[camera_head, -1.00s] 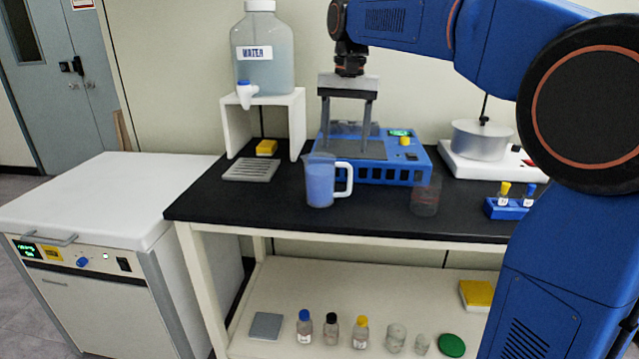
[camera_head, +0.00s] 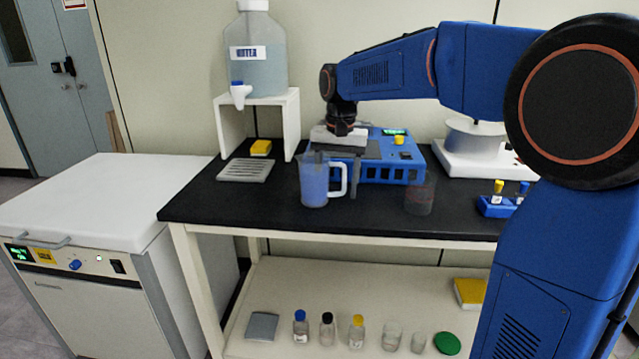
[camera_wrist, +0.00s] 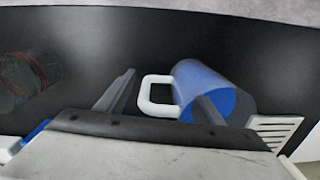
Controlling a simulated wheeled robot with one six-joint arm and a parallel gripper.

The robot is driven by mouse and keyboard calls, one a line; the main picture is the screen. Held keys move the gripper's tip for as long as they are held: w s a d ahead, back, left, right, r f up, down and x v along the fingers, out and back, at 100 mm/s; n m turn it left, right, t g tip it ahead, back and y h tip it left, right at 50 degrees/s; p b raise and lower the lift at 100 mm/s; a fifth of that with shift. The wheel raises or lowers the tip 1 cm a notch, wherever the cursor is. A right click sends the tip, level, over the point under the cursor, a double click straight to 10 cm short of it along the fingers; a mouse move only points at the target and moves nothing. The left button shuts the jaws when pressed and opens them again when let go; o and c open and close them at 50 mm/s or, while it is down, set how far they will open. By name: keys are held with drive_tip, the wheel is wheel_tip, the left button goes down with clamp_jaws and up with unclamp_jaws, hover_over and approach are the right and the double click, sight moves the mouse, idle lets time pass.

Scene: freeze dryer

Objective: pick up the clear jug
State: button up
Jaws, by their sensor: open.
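The jug (camera_head: 314,187) stands upright on the black bench top, bluish and see-through with a white handle on its right side. In the wrist view the jug (camera_wrist: 200,78) is right of centre, its handle toward the left. My gripper (camera_head: 338,178) has come down at the handle side of the jug, pointing downward. In the wrist view my open gripper (camera_wrist: 163,84) has the handle between its fingers. The left finger is beyond the handle, and the right finger overlaps the jug body. Whether either finger touches the jug I cannot tell.
A blue device (camera_head: 390,168) stands close behind the jug. A clear beaker (camera_head: 420,197) is to the right, and a slotted tray (camera_head: 244,170) is to the left. A white stand (camera_head: 222,125) holds a water bottle (camera_head: 257,60). The bench front is clear.

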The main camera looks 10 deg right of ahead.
drive_tip(key=shift+f, duration=0.55)
clamp_jaws()
drive_tip(key=shift+r, duration=0.25)
